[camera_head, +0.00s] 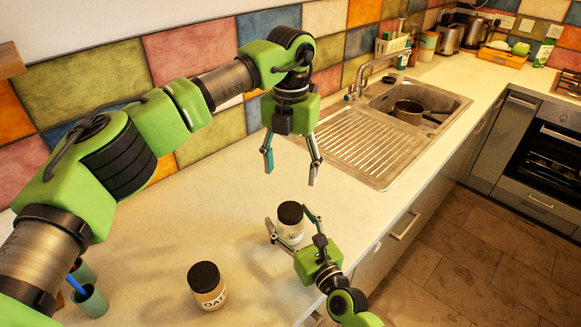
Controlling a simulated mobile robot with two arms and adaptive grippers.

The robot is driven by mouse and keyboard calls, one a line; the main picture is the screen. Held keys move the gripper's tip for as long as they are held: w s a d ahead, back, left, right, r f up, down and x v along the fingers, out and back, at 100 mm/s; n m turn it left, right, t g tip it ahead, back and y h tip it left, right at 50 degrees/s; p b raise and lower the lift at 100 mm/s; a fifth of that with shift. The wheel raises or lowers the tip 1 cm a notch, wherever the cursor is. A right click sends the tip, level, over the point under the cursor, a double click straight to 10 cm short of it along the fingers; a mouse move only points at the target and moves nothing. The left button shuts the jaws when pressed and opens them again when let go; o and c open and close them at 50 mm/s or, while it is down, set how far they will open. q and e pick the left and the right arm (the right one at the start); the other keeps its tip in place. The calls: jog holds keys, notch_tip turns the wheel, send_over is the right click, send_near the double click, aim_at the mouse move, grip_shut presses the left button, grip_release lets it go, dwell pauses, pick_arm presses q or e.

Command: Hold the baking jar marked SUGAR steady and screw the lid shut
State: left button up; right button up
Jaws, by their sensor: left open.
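A pale jar with a black lid (290,213) on top stands upright on the counter near its front edge. Its label is mostly covered, so I cannot read the word SUGAR. My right gripper (289,221) comes from the lower right, with one finger on each side of this jar (289,231), and is shut on its body. My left gripper (291,170) is open and empty, pointing down above and behind the jar, its fingers spread apart. I cannot tell how tight the lid is.
A second jar (209,296) with a black lid and a label starting "OAT" stands at the front left. A green cup (92,301) holds a blue item at the far left. The sink (385,150) with a pot (408,111) lies behind right. The counter between is clear.

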jog(key=v, duration=1.2)
dwell(0.3)
